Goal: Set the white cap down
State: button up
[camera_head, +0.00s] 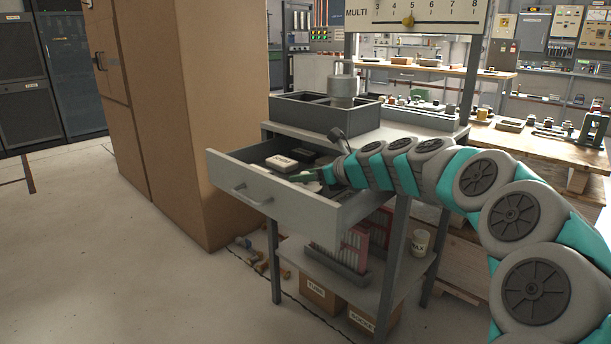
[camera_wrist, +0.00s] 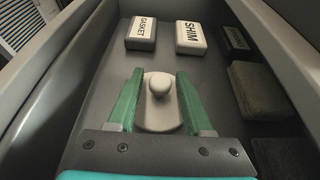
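The white cap (camera_wrist: 159,115), a pale plate with a round knob on top, is between the green fingers of my gripper (camera_wrist: 159,92) in the wrist view. The fingers lie close along both its sides, and my gripper looks shut on it. The cap is inside the open grey drawer (camera_wrist: 95,85); whether it touches the drawer floor I cannot tell.
The GASKET block (camera_wrist: 141,32) and SHIM block (camera_wrist: 190,38) lie beyond the fingertips. Dark blocks (camera_wrist: 233,40) and a grey-brown block (camera_wrist: 258,88) lie along the right side. Drawer walls stand close on both sides. A tall brown cabinet (camera_head: 215,110) stands left of the drawer.

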jog(key=shift+o, duration=0.6)
jog(key=shift+d+r, duration=0.1)
jog(key=shift+r, duration=0.15)
jog(key=p+v, duration=0.1)
jog(key=v, duration=1)
jog(key=shift+s+d+r, duration=0.1)
jog(key=shift+s+d, duration=0.15)
jog(key=shift+s, duration=0.05)
